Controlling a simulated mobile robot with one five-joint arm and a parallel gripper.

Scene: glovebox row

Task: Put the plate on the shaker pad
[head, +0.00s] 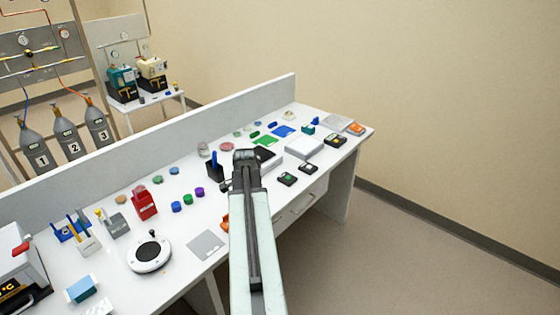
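My gripper (245,157) is at the end of my raised arm in the middle of the head view, over the bench. I see it from behind, so its fingers and anything between them are hidden. A dark flat pad (266,155), perhaps the shaker pad, lies just right of my gripper and is partly covered by it. A low white block-shaped device (304,147) stands right of the pad. I cannot tell for certain which thing is the plate. A flat green piece (266,140) and a flat blue piece (284,131) lie behind the pad.
A red rack (144,204), a round white device (150,252) and a grey square sheet (206,245) lie to the left. A low wall (150,155) runs behind the bench. The floor at right is clear.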

